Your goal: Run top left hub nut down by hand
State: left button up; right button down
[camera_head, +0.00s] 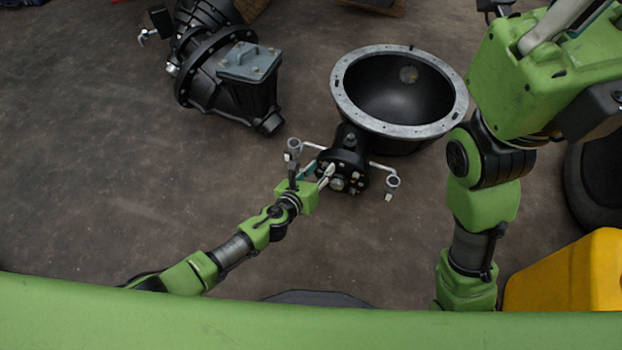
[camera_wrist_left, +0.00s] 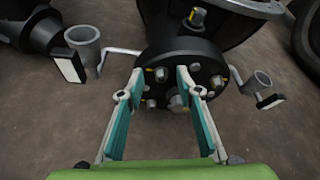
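The black hub (camera_head: 345,160) with several bolts and nuts on its round end face stands below a wide bowl-shaped housing. In the left wrist view the hub face (camera_wrist_left: 205,62) fills the middle. A nut (camera_wrist_left: 161,75) at the upper left of the face shows between the fingertips of my left gripper (camera_wrist_left: 160,76). The gripper also shows in the head view (camera_head: 316,175), at the hub's left front. Its two teal-padded fingers are apart, one on each side of that nut; I cannot tell whether they touch it. My right arm stands at the right; its gripper is not visible.
The bowl housing (camera_head: 368,122) has a grey flanged rim. Cup-ended rods stick out left (camera_head: 293,146) and right (camera_head: 392,182) of the hub, close to my left gripper. Another black housing (camera_head: 235,90) lies behind left. A yellow object (camera_head: 570,275) is at right. Floor at left is clear.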

pick_arm(q)
jog(key=v, duration=1.1)
jog(key=shift+s, duration=0.15)
jog(key=shift+r, duration=0.1)
